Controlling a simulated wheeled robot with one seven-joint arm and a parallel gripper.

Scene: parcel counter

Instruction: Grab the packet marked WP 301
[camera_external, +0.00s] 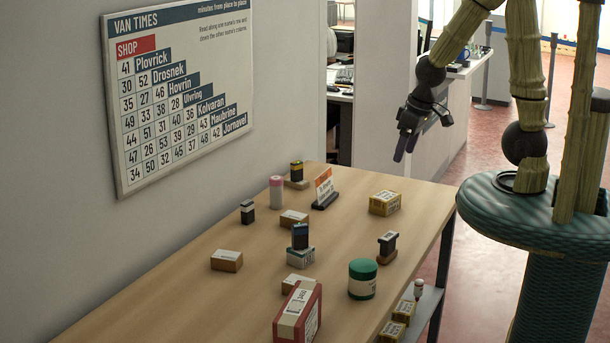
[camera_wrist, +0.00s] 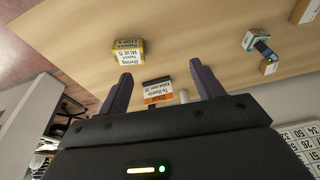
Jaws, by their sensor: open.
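Several packets stand on the wooden counter, and I cannot read WP 301 on any of them. They include a yellow packet (camera_external: 385,203), a red packet with a white label (camera_external: 298,313), small brown boxes (camera_external: 227,261) and a white-green box (camera_external: 300,256) with a dark block (camera_external: 300,236) on top. The yellow packet also shows in the wrist view (camera_wrist: 128,53), with print too small to read surely. My gripper (camera_external: 403,150) is open and empty, raised above the counter's far right edge. Its two fingers (camera_wrist: 161,70) point over the counter, apart from everything.
An orange-white sign (camera_external: 324,188) stands near the wall side, beside a pink-topped cylinder (camera_external: 276,192). A green-lidded tub (camera_external: 362,279) and a dark stamp-like item (camera_external: 387,247) stand to the right. A lower shelf (camera_external: 426,302) holds small yellow boxes. The counter's near left is clear.

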